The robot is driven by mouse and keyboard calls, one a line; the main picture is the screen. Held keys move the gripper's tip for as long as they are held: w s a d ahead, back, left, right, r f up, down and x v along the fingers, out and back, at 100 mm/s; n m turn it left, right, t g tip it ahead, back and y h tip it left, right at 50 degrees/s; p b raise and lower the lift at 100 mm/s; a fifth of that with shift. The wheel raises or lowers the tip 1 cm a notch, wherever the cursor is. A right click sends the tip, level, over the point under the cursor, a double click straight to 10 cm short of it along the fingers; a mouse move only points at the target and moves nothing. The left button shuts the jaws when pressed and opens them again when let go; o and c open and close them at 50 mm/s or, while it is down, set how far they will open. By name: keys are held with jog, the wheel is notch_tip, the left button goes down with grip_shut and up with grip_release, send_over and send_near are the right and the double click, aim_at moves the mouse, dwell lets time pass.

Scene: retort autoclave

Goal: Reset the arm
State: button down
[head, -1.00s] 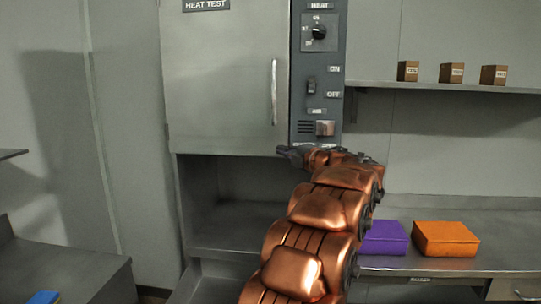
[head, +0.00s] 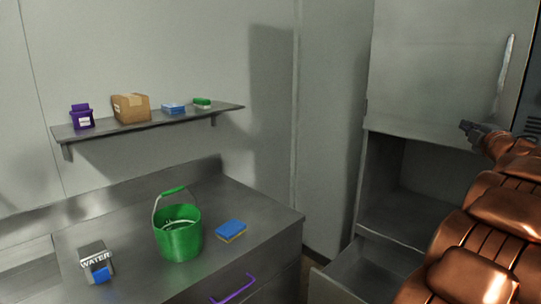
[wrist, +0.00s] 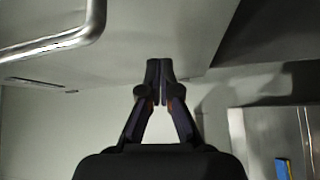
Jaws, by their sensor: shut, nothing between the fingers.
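My gripper (wrist: 160,85) is shut and empty in the wrist view, its two dark fingertips together. In the head view my gripper (head: 467,127) shows at the right, in front of the lower part of the grey cabinet door (head: 430,70). My copper arm runs down from it to the bottom right corner. The door's bar handle (head: 505,75) stands above and to the right of the gripper; a metal bar handle also shows at the upper left of the wrist view (wrist: 60,42). I cannot tell whether the gripper touches the door.
A steel counter (head: 270,205) at the left holds a green bucket (head: 178,238), a blue and yellow sponge (head: 231,231) and a WATER box (head: 96,262). Above it a wall shelf (head: 150,124) bears several small items. An open compartment (head: 405,185) lies below the cabinet door.

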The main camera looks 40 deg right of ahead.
jog(key=w+a+f+m+g, duration=0.35)
jog(key=w+a+m, duration=0.5)
jog(key=w, duration=0.65)
jog(key=w+a+f+g+y, duration=0.1)
jog(key=a+f+y, duration=0.1)
jog(key=a+f, duration=0.45)
jog(key=w+a+f+m+g+y, duration=0.1)
jog(key=w+a+f+g, duration=0.15)
jog(key=a, duration=0.65)
jog(key=w+a+f+g+y, duration=0.1)
jog(key=a+f+y, duration=0.1)
jog(key=a+f, duration=0.45)
jog(key=s+a+f+g+y, duration=0.15)
jog(key=s+a+f, duration=0.3)
jog(key=a, duration=0.65)
jog(key=s+a+f+g+y, duration=0.1)
jog(key=s+a+f+y, duration=0.3)
jog(key=a, duration=0.7)
jog(key=s+a+f+n+g+y, duration=0.1)
jog(key=s+a+f+g, duration=0.1)
jog(key=s+a, duration=0.5)
jog(key=s+a+f+n+g+y, duration=0.1)
jog(key=s+a+f+g, duration=0.2)
jog(key=s+a, duration=0.4)
jog(key=shift+s+a+f, duration=0.35)
jog(key=shift+a+f, duration=0.05)
jog(key=shift+a, duration=0.7)
jog(key=shift+d+y, duration=0.1)
jog(key=shift+y, duration=0.15)
